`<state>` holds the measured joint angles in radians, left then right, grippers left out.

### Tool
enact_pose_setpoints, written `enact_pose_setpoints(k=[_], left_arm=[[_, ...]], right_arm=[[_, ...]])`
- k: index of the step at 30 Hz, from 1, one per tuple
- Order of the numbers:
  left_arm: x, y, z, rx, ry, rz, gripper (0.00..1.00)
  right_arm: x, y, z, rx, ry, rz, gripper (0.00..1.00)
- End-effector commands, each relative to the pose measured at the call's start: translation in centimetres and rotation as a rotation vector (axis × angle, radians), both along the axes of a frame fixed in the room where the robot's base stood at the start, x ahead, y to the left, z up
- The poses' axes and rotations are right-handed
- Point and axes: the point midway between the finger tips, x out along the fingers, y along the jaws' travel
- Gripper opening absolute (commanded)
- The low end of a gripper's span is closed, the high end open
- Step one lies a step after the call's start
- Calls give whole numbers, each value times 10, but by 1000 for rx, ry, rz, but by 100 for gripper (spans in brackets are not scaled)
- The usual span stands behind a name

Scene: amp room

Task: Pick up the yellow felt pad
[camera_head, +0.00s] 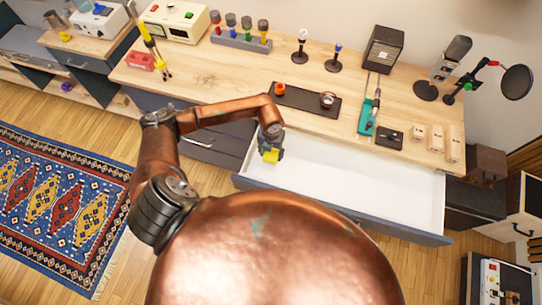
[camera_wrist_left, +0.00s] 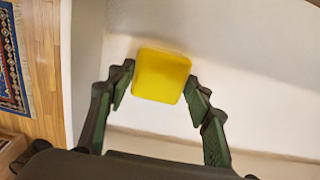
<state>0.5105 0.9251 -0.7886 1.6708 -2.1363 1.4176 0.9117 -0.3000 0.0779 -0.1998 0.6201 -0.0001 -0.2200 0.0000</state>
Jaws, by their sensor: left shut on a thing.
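The yellow felt pad (camera_head: 271,156) is at my left gripper (camera_head: 270,148), over the left end of an open white drawer (camera_head: 345,195). In the left wrist view the pad (camera_wrist_left: 161,75) is a square with rounded corners, between the two green-lined fingers of my left gripper (camera_wrist_left: 160,88). The fingers are shut on it from both sides. The pale drawer floor (camera_wrist_left: 250,60) lies behind it; I cannot tell whether the pad still touches it. My right gripper is not in view.
The wooden workbench (camera_head: 220,75) stands behind the drawer. A dark mat (camera_head: 306,101) with small items, a teal tool (camera_head: 368,115) and a black box (camera_head: 389,138) lie near its front edge. The drawer's middle and right are empty. A patterned rug (camera_head: 60,200) lies on the floor at left.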

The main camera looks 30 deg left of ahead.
Motion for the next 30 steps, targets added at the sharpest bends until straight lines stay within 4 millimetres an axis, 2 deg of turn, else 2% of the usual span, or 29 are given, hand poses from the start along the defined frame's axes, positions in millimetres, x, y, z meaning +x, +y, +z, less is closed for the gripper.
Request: enact_pose_setpoints(k=[5,11,14,17,24,30], left_arm=[[0,0,0,0,0,0,30],[0,0,1,0,0,0,30],[1,0,7,0,-1,0,30],[1,1,21,1,-3,-1,30],[1,0,69,0,-4,-2,30],[0,0,94,0,-1,0,30]], right_arm=[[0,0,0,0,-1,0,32],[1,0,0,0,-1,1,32],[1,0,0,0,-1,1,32],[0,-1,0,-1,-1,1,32],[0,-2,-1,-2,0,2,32],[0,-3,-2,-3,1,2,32]])
